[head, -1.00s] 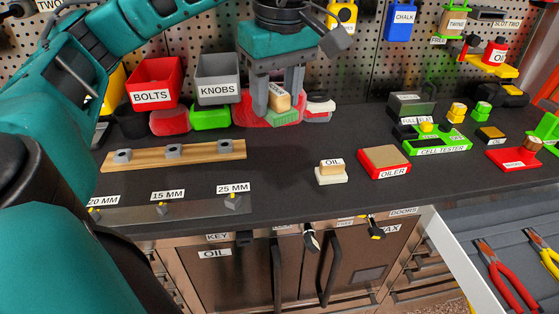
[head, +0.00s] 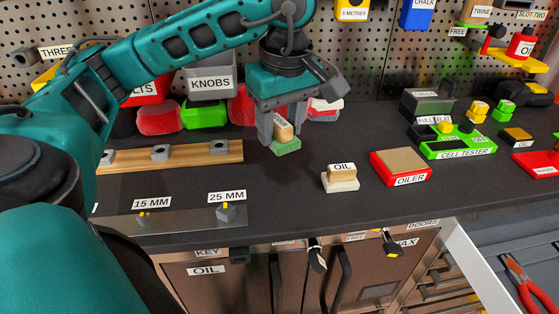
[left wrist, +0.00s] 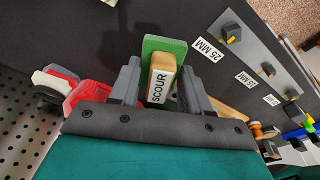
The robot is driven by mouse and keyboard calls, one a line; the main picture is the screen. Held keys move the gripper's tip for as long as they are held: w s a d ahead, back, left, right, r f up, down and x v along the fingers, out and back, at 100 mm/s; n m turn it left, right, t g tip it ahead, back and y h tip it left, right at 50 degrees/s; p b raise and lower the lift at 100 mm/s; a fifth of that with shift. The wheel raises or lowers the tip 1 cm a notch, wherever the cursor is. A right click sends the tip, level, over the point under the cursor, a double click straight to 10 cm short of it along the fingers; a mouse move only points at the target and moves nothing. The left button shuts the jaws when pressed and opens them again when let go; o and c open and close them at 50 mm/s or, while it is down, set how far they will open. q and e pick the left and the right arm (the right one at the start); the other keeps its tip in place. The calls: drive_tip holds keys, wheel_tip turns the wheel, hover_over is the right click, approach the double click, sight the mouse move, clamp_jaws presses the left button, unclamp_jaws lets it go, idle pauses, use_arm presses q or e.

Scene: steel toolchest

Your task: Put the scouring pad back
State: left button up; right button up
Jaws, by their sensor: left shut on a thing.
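The scouring pad (head: 286,147) is a green pad with a wooden block handle labelled SCOUR. It also shows in the left wrist view (left wrist: 165,47), where the label reads clearly. My left gripper (head: 283,131) comes down from above with one finger on each side of the wooden handle and is shut on it. In the left wrist view the handle sits between the two grey fingers (left wrist: 160,85). The pad is over the dark bench top, in front of a red item. I cannot tell whether its underside touches the bench. My right gripper is not in view.
A wooden oil block (head: 341,171) on a white pad and a red oiler tray (head: 401,178) are to the right. A green cell tester (head: 460,150) is further right. Red and grey bins (head: 209,84) stand behind. The bench (head: 290,200) in front is clear.

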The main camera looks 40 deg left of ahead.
sight(278, 185)
use_arm(q)
wheel_tip(278, 185, down, 10)
drive_tip(key=shift+b, duration=0.3)
drive_tip(key=shift+f, duration=0.1)
drive_tip(key=shift+f+b, duration=0.2)
drive_tip(key=shift+b, duration=0.1)
drive_tip(key=o, duration=1)
drive_tip(key=shift+r, duration=0.15)
